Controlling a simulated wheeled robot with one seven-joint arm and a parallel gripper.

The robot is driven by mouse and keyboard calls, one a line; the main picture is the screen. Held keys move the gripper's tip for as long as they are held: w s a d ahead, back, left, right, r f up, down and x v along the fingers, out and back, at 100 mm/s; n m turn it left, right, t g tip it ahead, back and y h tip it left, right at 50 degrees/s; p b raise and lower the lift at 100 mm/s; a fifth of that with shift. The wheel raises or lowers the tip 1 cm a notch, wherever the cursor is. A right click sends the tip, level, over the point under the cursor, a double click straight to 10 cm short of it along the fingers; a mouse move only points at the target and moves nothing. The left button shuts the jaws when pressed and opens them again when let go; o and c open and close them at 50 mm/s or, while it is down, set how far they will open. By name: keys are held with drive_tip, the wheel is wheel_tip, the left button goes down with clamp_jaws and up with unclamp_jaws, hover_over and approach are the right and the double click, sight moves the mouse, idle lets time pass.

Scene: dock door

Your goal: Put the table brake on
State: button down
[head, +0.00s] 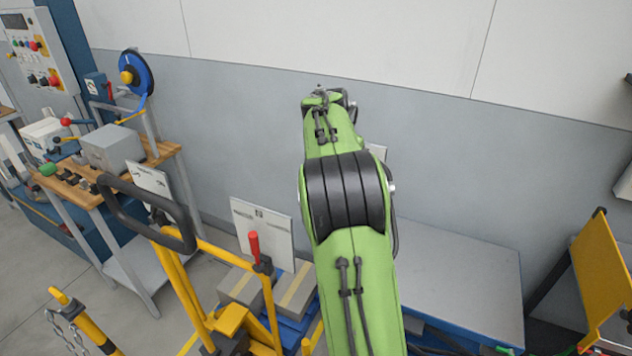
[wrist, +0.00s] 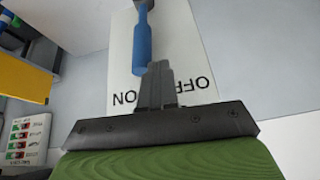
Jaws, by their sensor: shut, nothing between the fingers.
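A blue lever handle (wrist: 142,42) hangs in front of a white plate (wrist: 195,45) in the wrist view. The plate's words ON and OFF appear upside down, ON at the left and OFF at the right. The handle's free end points down in the picture, nearer ON. My gripper (wrist: 160,68) is shut and empty, its fingertips just right of the handle's end. I cannot tell whether they touch it. In the head view my arm hides the lever and gripper; only a sliver of a white plate (head: 378,152) shows beside it.
A grey-topped table (head: 455,275) stands right of my arm. A yellow frame with a red-handled lever (head: 254,246) stands left, near boxes (head: 240,286). A cluttered workbench (head: 165,152) is further left, a yellow panel (head: 600,270) at right. The wrist view shows a switch sign (wrist: 24,138).

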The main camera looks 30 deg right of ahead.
drive_tip(key=s+d, duration=0.1)
drive_tip(key=s+b, duration=0.1)
drive_tip(key=s, duration=0.1)
drive_tip(key=s+d, duration=0.1)
drive_tip(key=shift+s+d+f+b, duration=0.2)
drive_tip(key=shift+d+b, duration=0.1)
drive_tip(key=shift+b, duration=0.05)
drive_tip(key=shift+s+d+f, duration=0.1)
drive_tip(key=shift+s+f, duration=0.05)
drive_tip(key=shift+s, duration=0.05)
drive_tip(key=p+v, duration=0.4)
drive_tip(key=v, duration=1.2)
drive_tip(key=shift+t, duration=0.3)
